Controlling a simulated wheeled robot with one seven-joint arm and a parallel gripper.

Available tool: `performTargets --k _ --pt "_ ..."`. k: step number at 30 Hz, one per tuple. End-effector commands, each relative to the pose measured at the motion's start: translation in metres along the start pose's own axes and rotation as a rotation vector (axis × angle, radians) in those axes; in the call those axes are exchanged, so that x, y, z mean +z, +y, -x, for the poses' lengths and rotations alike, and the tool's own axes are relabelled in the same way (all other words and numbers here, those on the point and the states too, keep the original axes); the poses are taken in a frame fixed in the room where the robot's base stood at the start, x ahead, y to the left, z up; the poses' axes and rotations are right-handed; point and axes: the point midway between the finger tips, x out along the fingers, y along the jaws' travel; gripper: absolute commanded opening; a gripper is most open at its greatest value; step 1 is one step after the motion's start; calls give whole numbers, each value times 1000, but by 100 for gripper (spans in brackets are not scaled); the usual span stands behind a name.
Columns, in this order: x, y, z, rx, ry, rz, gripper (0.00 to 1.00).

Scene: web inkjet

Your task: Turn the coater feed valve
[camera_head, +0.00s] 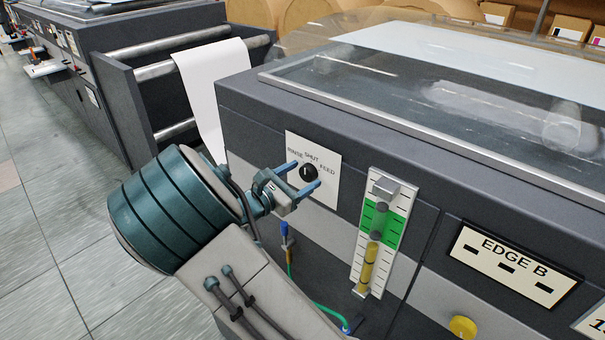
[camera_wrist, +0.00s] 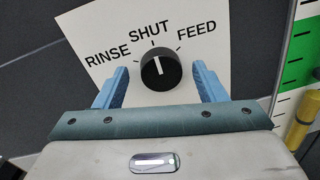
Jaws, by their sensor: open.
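The coater feed valve is a black round knob (camera_head: 308,173) on a white label plate (camera_head: 328,192) marked RINSE, SHUT and FEED, on the front of the dark grey machine. In the wrist view the knob (camera_wrist: 161,70) has a white pointer line aimed up, near the SHUT mark. My gripper (camera_head: 305,176) is open in front of the plate. In the wrist view its blue fingers (camera_wrist: 160,85) stand to the left and right of the knob, with gaps on both sides. I cannot tell how far the fingertips are from the plate.
A flow gauge (camera_head: 381,230) with a green band and yellow tube is right of the plate. A yellow knob (camera_head: 463,327) and an EDGE B panel (camera_head: 514,266) are farther right. A green hose (camera_head: 325,313) hangs below. Tiled floor (camera_head: 50,230) lies open at left.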

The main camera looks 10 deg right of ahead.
Motion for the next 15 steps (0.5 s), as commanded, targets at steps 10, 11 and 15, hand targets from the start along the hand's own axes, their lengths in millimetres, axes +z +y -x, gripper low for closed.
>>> performTargets --k 10,11,15 --pt "0 0 -9 -1 1 -1 64" --pt "0 0 -9 -1 1 -1 64" --pt "0 0 -8 -1 1 -1 34"
